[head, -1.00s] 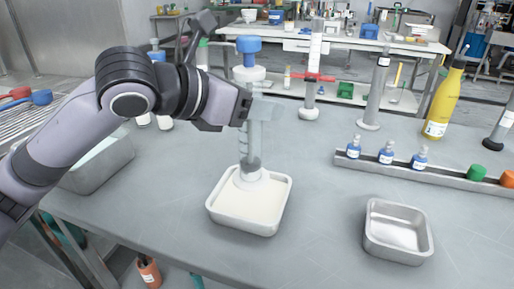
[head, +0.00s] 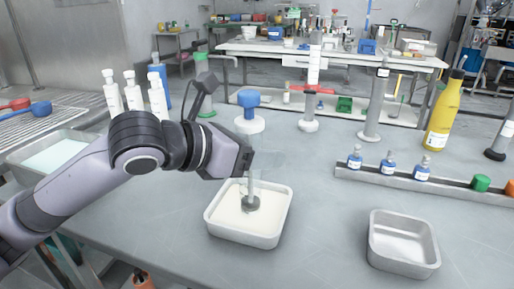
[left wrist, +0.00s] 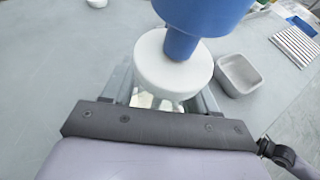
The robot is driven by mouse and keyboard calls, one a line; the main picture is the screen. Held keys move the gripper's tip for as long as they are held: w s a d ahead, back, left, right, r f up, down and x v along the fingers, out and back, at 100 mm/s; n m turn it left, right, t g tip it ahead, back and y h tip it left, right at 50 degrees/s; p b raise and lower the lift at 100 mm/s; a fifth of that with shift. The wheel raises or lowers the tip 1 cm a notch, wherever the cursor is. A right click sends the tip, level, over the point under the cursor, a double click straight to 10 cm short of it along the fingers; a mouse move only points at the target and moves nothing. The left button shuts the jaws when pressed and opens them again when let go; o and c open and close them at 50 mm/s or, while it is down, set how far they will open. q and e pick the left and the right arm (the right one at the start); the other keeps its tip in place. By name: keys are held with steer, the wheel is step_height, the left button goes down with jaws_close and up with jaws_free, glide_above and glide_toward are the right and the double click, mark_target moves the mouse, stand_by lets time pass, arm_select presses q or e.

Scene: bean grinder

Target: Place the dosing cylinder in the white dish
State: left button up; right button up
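The dosing cylinder has a blue knob (head: 248,98), a white collar (head: 249,124) and a clear shaft (head: 254,184) with a dark lower part. It stands upright, its lower end inside the white dish (head: 248,237), a metal-rimmed square tray with a white inside. Whether it touches the bottom cannot be told. My left gripper (head: 262,160) is shut on the shaft below the collar. The left wrist view shows the blue knob (left wrist: 202,18) and white collar (left wrist: 160,72) from above, hiding most of the grip. My right gripper is not in view.
An empty metal tray (head: 402,246) sits to the right. A rack (head: 430,178) with small blue bottles and coloured caps lies behind it. A yellow bottle (head: 441,115) and stands are farther back. White bottles (head: 134,92) and a tray (head: 25,155) are at the left.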

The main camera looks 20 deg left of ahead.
arm_select(q)
steer(key=shift+o, duration=0.6)
steer(key=p+v, duration=0.1)
steer(key=v, duration=1.1)
steer(key=shift+r, duration=0.15)
